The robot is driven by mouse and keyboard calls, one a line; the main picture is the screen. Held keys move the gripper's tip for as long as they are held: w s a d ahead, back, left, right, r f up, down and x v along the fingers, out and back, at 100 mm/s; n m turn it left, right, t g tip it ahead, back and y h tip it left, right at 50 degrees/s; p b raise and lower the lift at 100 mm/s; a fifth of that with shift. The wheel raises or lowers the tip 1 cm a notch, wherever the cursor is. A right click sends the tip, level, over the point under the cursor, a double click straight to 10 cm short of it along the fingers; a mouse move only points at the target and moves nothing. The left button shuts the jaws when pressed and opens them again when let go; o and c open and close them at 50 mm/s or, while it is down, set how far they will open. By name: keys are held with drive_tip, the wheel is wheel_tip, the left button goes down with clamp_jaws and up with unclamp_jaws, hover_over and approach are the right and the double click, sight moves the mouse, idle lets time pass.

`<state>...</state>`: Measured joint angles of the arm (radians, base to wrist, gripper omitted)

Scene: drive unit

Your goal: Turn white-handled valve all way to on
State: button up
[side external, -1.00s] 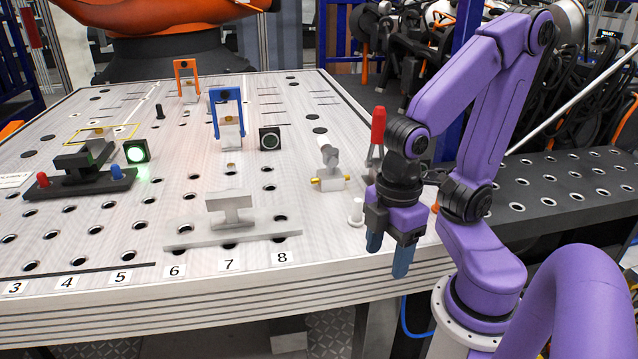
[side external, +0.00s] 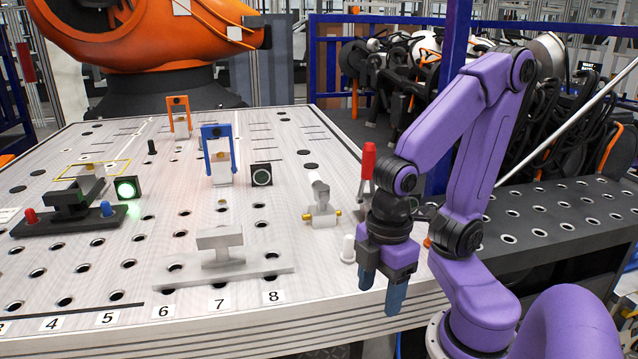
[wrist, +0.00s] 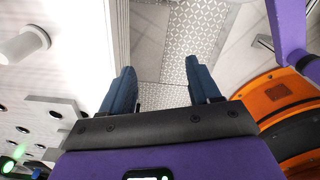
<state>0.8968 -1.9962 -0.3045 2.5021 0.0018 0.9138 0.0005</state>
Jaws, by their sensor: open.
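The white-handled valve (side external: 319,205) stands on the perforated table, right of centre in the side view. It has a pale body with brass ends and a whitish handle rising from its top. My gripper (side external: 380,298) points down, in front and to the right of the valve, beside the table's front right edge. Its blue fingers are apart with nothing between them, and it does not touch the valve. In the wrist view, the open fingers (wrist: 159,82) frame patterned floor. I cannot make out the valve for certain in that view.
A red-handled part (side external: 368,160) stands just behind my wrist. A short white peg (side external: 348,250) is close left of my gripper. A T-shaped block on a plate (side external: 220,258), a blue bracket (side external: 218,150) and a square button (side external: 261,175) stand to the left.

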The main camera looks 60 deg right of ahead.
drive_tip(key=shift+c, duration=0.3)
drive_tip(key=w+r+m, duration=0.6)
drive_tip(key=w, duration=0.5)
wheel_tip(320, 180, up, 13)
drive_tip(key=m+t+y, duration=0.2)
drive_tip(key=m, duration=1.3)
hover_over(318, 177)
drive_tip(key=s+d, duration=0.3)
drive_tip(key=x, duration=1.7)
drive_tip(key=shift+s+d+f, duration=0.1)
drive_tip(key=shift+s+d, duration=0.05)
drive_tip(key=shift+d, duration=0.05)
clamp_jaws()
